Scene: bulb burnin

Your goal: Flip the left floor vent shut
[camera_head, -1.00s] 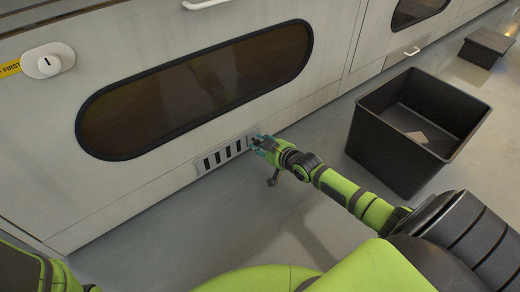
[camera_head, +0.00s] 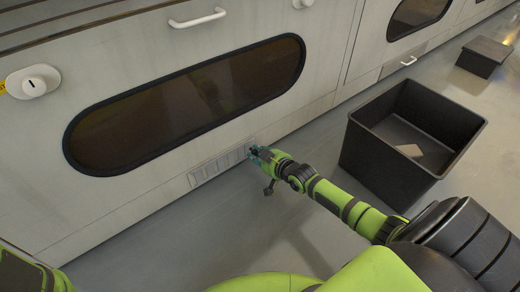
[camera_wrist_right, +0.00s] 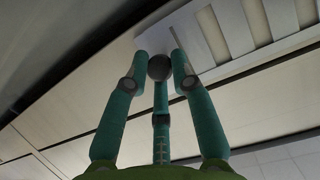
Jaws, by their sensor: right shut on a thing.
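The floor vent (camera_head: 210,169) is a pale grille low on the machine's front panel. Its slats now look light and closed, with no dark gaps. In the right wrist view the vent (camera_wrist_right: 226,32) runs off to the upper right. My right gripper (camera_head: 256,154) is at the vent's right end. Its fingers (camera_wrist_right: 160,68) are closed around a small dark round knob (camera_wrist_right: 159,67) beside the slats. The far side of the knob is hidden. My left gripper is out of view.
A black open bin (camera_head: 365,150) with a tan piece (camera_head: 409,150) inside stands on the floor right of my right arm. A dark low box (camera_head: 484,56) stands further back. A dark oval window (camera_head: 180,105) is above the vent. Floor in front of the vent is clear.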

